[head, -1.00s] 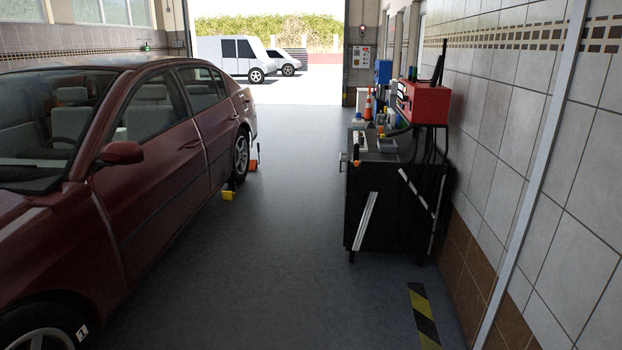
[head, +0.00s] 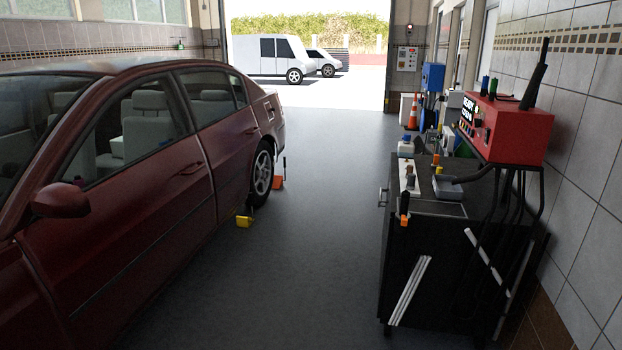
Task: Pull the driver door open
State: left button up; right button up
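A dark red car (head: 140,215) stands along the left side of the head view, its side facing the aisle. Its front door (head: 120,240) looks shut, flush with the rear door behind it. The front door's handle (head: 191,167) sits near that door's rear edge, below the window. A side mirror (head: 61,198) sticks out at the door's front corner. Neither of my grippers shows in the head view.
A black tool cabinet (head: 405,262) with a red box (head: 506,128) above it stands along the right wall. Yellow (head: 244,221) and orange (head: 278,182) objects lie by the rear wheel. The grey floor (head: 310,240) between car and cabinet is clear.

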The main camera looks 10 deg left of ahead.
aim_at(101, 250)
jog(key=i+j+u, duration=0.25)
jog(key=i, duration=0.45)
jog(key=i+l+u, duration=0.1)
jog(key=i+u, duration=0.2)
jog(key=i, duration=0.4)
jog(key=i+l+u, duration=0.25)
jog(key=i, duration=0.45)
